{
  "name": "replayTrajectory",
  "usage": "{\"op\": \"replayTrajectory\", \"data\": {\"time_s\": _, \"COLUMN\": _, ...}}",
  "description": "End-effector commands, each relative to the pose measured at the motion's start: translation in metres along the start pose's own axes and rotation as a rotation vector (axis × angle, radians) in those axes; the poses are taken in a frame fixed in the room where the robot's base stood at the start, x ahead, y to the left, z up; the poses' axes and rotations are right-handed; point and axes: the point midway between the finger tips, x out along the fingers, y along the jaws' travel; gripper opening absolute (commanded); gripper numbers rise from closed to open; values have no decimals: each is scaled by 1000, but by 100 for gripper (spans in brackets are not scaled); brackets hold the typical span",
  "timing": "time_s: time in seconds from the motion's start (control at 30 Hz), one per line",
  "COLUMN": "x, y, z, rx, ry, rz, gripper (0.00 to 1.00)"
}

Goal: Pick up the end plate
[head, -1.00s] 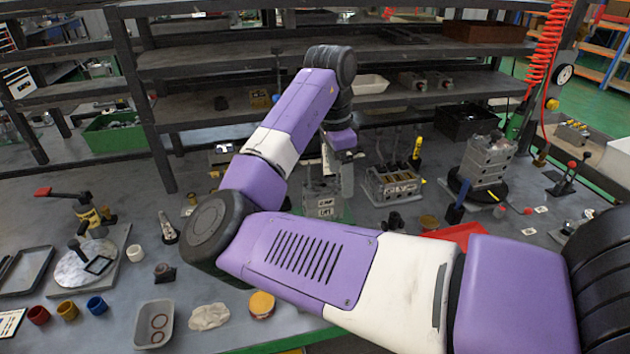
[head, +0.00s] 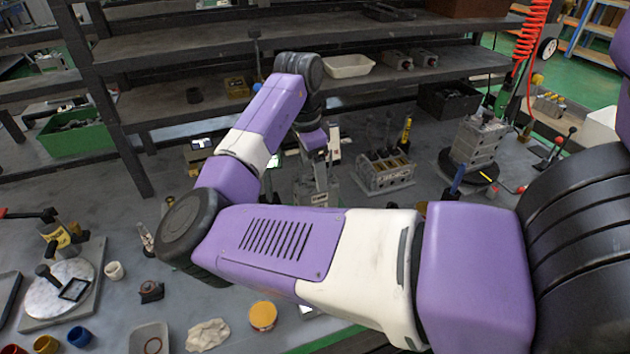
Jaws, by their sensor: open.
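My gripper (head: 320,172) points down over a grey metal block with a small label (head: 318,194), in the middle of the bench in the head view. The gripper is open. It overlaps the block in this view, so I cannot tell whether they touch. I cannot pick out the end plate for certain; it may be part of this grey block or hidden behind my arm. A stack of grey valve blocks (head: 478,140) stands upright on a black round base at the right.
A slotted metal holder (head: 386,172) with upright tools stands just right of my gripper. Dark shelves (head: 290,50) rise behind. A yellow-lidded tin (head: 263,316) sits near the front edge.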

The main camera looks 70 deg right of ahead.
Motion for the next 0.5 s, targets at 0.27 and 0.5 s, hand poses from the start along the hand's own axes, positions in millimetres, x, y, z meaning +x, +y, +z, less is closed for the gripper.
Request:
{"op": "replayTrajectory", "data": {"time_s": 0.27, "x": 20, "y": 0, "z": 0, "rx": 0, "ry": -1, "rz": 0, "gripper": 78}}
{"op": "replayTrajectory", "data": {"time_s": 0.5, "x": 20, "y": 0, "z": 0, "rx": 0, "ry": -1, "rz": 0, "gripper": 62}}
